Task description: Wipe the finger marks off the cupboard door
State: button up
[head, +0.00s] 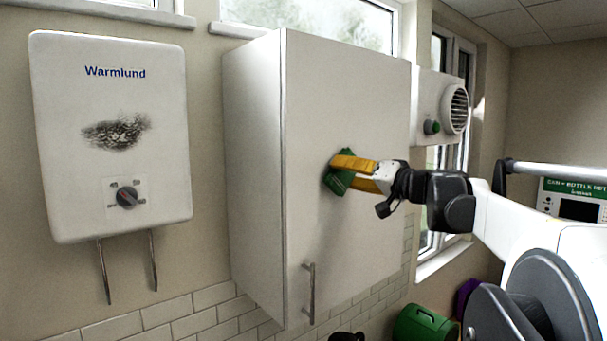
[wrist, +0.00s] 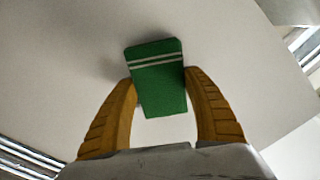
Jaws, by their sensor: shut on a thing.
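The white cupboard door (head: 345,120) fills the middle of the head view, closed, with a vertical metal handle (head: 308,292) near its lower left. It also fills most of the wrist view (wrist: 70,70). My gripper (head: 350,172) is at the middle of the door. Its yellow fingers are shut on a green cloth or sponge with two pale stripes (wrist: 156,62), which also shows in the head view (head: 338,180). The green thing is at or very near the door's surface; I cannot tell whether it touches. I cannot make out clear finger marks on the door.
A white Warmlund water heater (head: 112,180) with a dark smudge hangs left of the cupboard. A white fan unit (head: 440,107) hangs right of it. A green container (head: 425,324) and a purple thing (head: 466,296) stand low at right. A machine (head: 578,200) is at far right.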

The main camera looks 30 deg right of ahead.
jog(key=shift+w+a, duration=0.1)
jog(key=shift+w, duration=0.4)
